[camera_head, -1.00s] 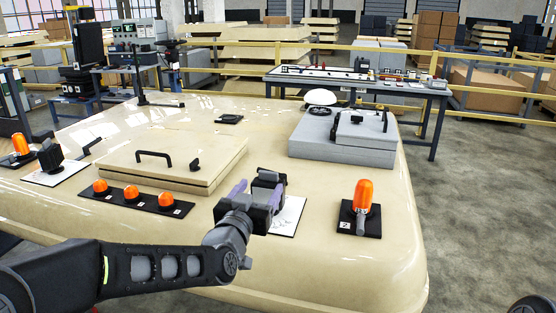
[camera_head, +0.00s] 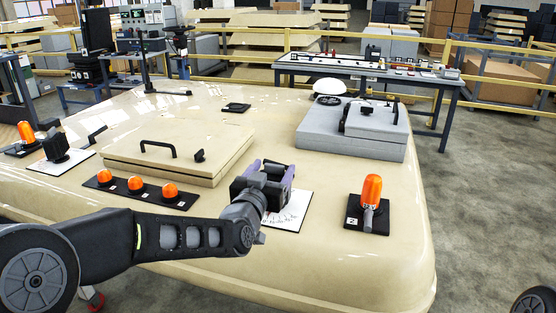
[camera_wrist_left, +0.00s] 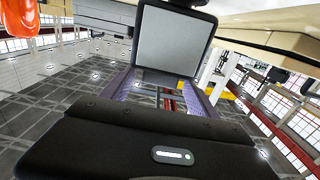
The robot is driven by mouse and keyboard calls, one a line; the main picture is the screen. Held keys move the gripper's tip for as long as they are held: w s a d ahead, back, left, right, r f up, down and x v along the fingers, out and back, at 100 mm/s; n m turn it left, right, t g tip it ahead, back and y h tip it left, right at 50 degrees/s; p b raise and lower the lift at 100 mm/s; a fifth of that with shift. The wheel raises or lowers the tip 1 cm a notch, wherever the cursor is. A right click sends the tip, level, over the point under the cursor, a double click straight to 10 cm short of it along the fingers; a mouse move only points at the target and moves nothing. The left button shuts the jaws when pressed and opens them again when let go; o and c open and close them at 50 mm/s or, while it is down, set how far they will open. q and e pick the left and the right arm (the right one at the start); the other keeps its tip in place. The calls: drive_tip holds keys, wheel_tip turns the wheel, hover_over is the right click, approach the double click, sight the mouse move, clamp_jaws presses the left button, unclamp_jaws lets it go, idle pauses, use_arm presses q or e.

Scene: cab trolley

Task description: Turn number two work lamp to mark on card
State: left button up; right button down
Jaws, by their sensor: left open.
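A black work lamp (camera_head: 273,167) stands on a white card (camera_head: 291,211) with printed scale marks, near the middle of the cream roof panel. My left gripper (camera_head: 264,180), with purple finger pads, is at this lamp and hides much of it. In the left wrist view the lamp's grey rectangular face (camera_wrist_left: 172,42) shows beyond the open fingers (camera_wrist_left: 165,95); whether they touch it I cannot tell. A second black work lamp (camera_head: 56,148) stands on a similar card (camera_head: 68,164) at the left. My right gripper is not in view.
An orange beacon (camera_head: 371,190) on a black base labelled 2 stands right of the card. Several orange lights on a black strip (camera_head: 128,190) and a handled hatch (camera_head: 190,165) lie left. A grey box (camera_head: 350,137) sits behind. The panel's front right is clear.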

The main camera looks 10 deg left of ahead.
use_arm(q)
drive_tip(key=shift+w+d+p, duration=0.15)
drive_tip(key=shift+w+p, duration=0.2)
drive_tip(key=shift+w, duration=1.95)
drive_tip(key=shift+c, duration=0.2)
